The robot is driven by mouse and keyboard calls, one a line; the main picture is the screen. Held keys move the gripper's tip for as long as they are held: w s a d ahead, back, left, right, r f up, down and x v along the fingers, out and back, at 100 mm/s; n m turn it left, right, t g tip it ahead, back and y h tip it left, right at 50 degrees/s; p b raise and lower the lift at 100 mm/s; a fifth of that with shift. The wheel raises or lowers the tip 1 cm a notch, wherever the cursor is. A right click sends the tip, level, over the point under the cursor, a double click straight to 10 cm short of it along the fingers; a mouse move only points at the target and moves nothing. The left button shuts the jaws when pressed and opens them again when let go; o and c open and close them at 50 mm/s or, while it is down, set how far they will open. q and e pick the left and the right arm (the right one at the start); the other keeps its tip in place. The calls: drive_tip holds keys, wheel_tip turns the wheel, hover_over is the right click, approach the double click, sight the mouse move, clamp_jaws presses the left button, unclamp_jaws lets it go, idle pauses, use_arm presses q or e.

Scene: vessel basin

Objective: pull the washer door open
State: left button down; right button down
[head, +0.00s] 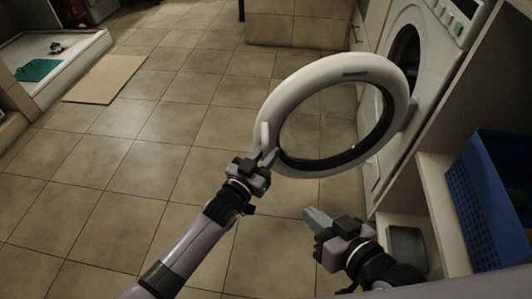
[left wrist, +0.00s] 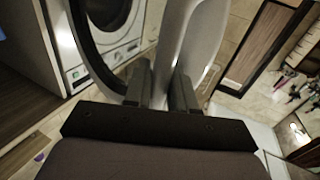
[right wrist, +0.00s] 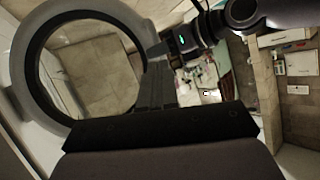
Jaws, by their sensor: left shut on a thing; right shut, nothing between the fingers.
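The round white washer door (head: 272,98), with a dark-rimmed see-through window, stands swung out from the white washer (head: 433,38) in the head view. The washer's round opening (head: 404,52) is uncovered behind it. My left gripper (head: 262,158) is shut on the door handle (head: 265,136) at the door's outer left edge. The left wrist view shows the white door part (left wrist: 205,45) between and beyond the fingers. My right gripper (head: 312,218) is shut and empty, below the door and apart from it. The door (right wrist: 22,70) also shows left of its fingers in the right wrist view.
A blue basket (head: 475,205) sits on the shelf at right, close to my right arm. A beige mat (head: 105,78) and a shower tray (head: 85,52) lie at far left. The tiled floor (head: 130,170) left of the door is clear.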

use_arm(q)
drive_tip(key=shift+d+r, duration=0.1)
drive_tip(key=c, duration=1.1)
unclamp_jaws()
use_arm(e)
drive_tip(key=shift+r, duration=0.1)
use_arm(q)
drive_tip(key=shift+s+a, duration=0.2)
drive_tip(key=shift+a, duration=0.15)
drive_tip(key=p+v, duration=0.3)
drive_tip(key=v, duration=0.2)
drive_tip(key=shift+s+a, duration=0.1)
drive_tip(key=shift+s, duration=0.2)
drive_tip(key=shift+s+a, duration=0.25)
drive_tip(key=shift+s, duration=0.1)
use_arm(e)
drive_tip(key=shift+s+d+r+h, duration=0.15)
drive_tip(key=shift+s+d+h, duration=0.15)
drive_tip(key=shift+d, duration=0.3)
drive_tip(key=shift+s+d+r+h, duration=0.15)
drive_tip(key=shift+d+h, duration=0.25)
drive_tip(key=shift+d, duration=0.15)
